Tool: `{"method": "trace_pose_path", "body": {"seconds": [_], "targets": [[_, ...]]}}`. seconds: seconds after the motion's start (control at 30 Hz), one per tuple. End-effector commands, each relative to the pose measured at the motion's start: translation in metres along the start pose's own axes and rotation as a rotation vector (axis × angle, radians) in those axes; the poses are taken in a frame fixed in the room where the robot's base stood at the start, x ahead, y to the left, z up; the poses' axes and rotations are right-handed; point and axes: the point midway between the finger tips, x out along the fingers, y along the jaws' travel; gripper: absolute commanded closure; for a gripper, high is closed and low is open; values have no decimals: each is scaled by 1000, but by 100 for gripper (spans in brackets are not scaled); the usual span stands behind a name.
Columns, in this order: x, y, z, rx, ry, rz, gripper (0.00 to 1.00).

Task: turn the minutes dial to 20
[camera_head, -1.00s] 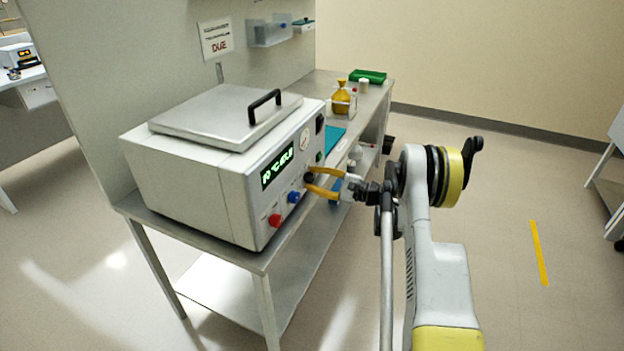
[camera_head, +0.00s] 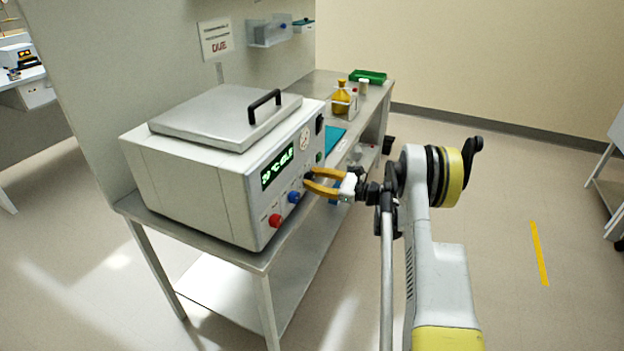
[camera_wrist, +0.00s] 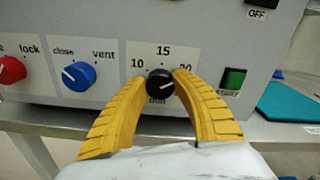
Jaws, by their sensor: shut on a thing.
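The minutes dial (camera_wrist: 160,84) is a small black knob on the front panel of the grey box-shaped unit (camera_head: 185,200). The labels 10, 15 and 20 stand around it, with "min" partly hidden below. My gripper (camera_wrist: 160,86) is shut on the dial, one yellow fingertip on each side. The 20 label is partly covered by the right finger. A pale pointer line shows on the dial, but I cannot tell surely which number it meets. In the head view my gripper (camera_head: 308,180) reaches the panel from the right and hides most of the dial.
A blue knob (camera_wrist: 78,76) and a red knob (camera_wrist: 10,70) sit left of the dial. A green START button (camera_wrist: 234,78) is close on the right. A lit display (camera_head: 277,167) is above the knobs. A yellow bottle (camera_head: 341,97) and green tray (camera_head: 368,76) stand farther back.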

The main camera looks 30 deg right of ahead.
Motion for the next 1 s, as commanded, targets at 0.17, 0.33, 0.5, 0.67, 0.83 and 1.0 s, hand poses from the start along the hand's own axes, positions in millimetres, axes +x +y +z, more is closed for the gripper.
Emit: {"method": "trace_pose_path", "body": {"seconds": [0.17,0.33,0.5,0.67,0.83,1.0], "targets": [[1,0,1,28,-2,1,99],[1,0,1,33,-2,0,99],[1,0,1,33,-2,0,99],[1,0,1,33,-2,0,45],[0,0,1,32,-1,0,45],[-3,0,0,32,-1,-1,45]]}}
